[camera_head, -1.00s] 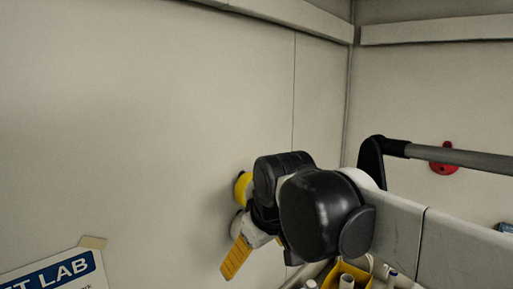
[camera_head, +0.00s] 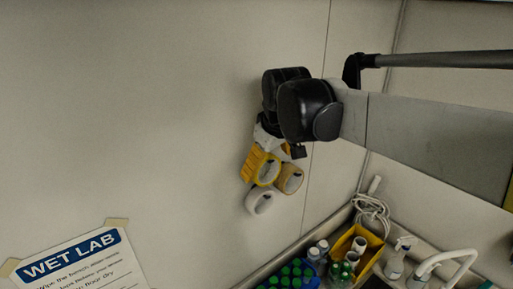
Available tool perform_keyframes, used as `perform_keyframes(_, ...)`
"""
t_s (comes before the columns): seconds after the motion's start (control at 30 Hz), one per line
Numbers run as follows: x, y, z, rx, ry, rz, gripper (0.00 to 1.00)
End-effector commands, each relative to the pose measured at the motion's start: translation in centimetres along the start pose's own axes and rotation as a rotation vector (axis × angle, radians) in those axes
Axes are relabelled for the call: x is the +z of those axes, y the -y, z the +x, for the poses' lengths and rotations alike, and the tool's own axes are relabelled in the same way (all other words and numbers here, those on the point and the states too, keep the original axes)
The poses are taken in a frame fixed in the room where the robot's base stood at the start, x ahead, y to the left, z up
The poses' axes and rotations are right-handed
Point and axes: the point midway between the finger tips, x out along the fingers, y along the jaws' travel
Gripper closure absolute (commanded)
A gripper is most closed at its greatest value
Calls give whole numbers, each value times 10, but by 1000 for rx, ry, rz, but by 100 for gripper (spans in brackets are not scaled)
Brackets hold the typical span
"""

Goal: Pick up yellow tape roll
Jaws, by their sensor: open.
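The yellow tape roll (camera_head: 268,172) hangs on the pale wall, one of a small cluster of rolls. My gripper (camera_head: 257,165) points down in front of it, and a yellow ribbed finger overlaps the roll's left side. The gripper is open; its other finger is mostly hidden. I cannot tell whether the finger touches the roll or stands in front of it.
A tan roll (camera_head: 290,179) hangs close at the right and a white roll (camera_head: 261,202) just below. Below right are green-capped tubes (camera_head: 290,275), a yellow bin (camera_head: 368,250), a spray bottle (camera_head: 397,258) and a tap (camera_head: 450,262). The wall at left is clear except a WET LAB sign (camera_head: 78,262).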

Motion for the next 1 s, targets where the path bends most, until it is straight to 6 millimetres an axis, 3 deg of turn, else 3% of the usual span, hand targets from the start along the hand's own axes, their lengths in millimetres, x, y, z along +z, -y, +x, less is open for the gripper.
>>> perform_keyframes(0.3,-5,-2,42,0,0,0,0)
perform_keyframes(0.53,-4,-2,45,0,0,0,0)
perform_keyframes(0.57,-4,-2,45,0,0,0,3)
perform_keyframes(0.7,-4,-2,44,0,0,0,46)
perform_keyframes(0.73,-4,-2,44,0,0,0,52)
perform_keyframes(1.0,-4,-2,44,0,0,0,52)
